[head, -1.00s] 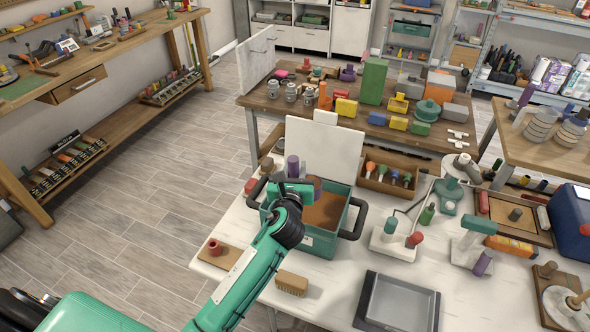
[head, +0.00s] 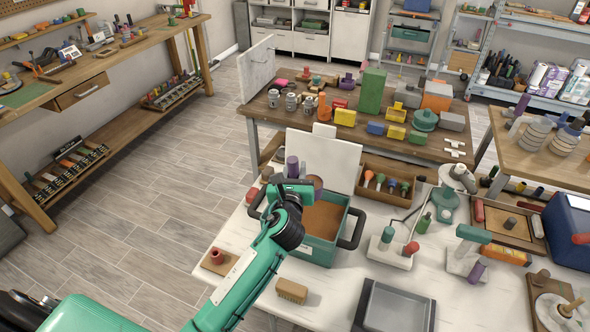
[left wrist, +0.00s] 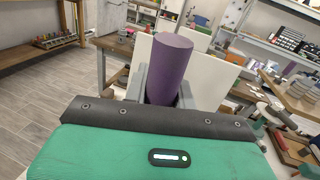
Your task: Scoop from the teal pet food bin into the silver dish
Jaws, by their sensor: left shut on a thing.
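The teal bin (head: 317,252) stands on the white table, with brown food (head: 322,220) inside, dark handles at its sides and a pale lid (head: 320,158) raised behind. My left gripper (head: 291,184) is over the bin's left back part, shut on a purple handle (head: 292,167). In the left wrist view the purple handle (left wrist: 169,68) stands up between the grey fingers. A round brown part (head: 315,182), perhaps the scoop's cup, shows beside the gripper; its lower side is hidden. The silver dish (head: 393,308), a grey rectangular tray, sits right of the bin near the front. My right gripper is not in view.
A wooden tool box (head: 388,187) is behind.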

